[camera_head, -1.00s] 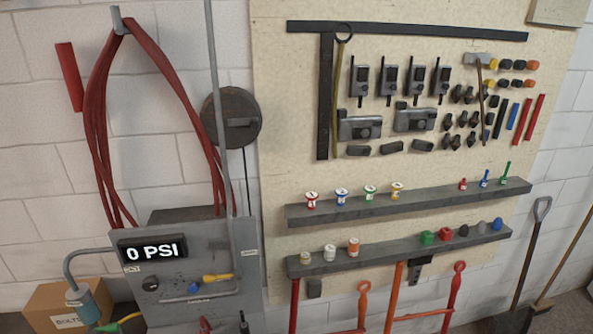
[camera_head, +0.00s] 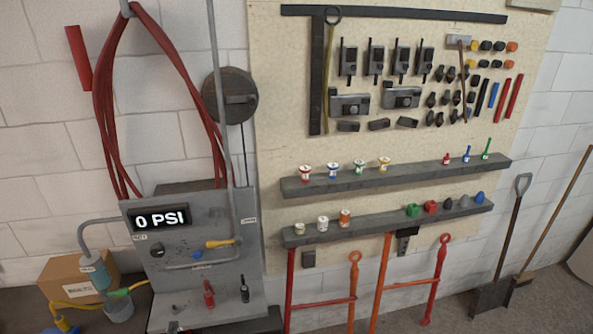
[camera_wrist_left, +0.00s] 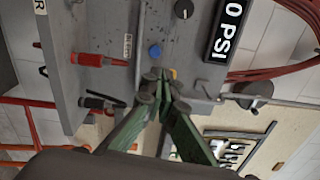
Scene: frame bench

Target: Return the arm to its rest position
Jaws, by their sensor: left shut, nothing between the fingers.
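My left gripper (camera_wrist_left: 160,82) shows in the left wrist view, its dark green fingers closed together with nothing between them. It points at the grey panel (camera_wrist_left: 110,25). Behind the fingertips a bit of the yellow handle shows, mostly hidden, with the blue knob (camera_wrist_left: 155,51) beside them. I cannot tell whether the tips touch the panel. No gripper or arm shows in the head view, and my right gripper is in neither view.
The head view shows the panel's "0 PSI" display (camera_head: 160,218), yellow handle (camera_head: 220,243), red grip (camera_head: 208,293) and black grip (camera_head: 244,289). Red hoses (camera_head: 105,110) hang above. A cardboard box (camera_head: 75,278) stands left. Shelves (camera_head: 400,175) and a pegboard (camera_head: 290,110) are on the right.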

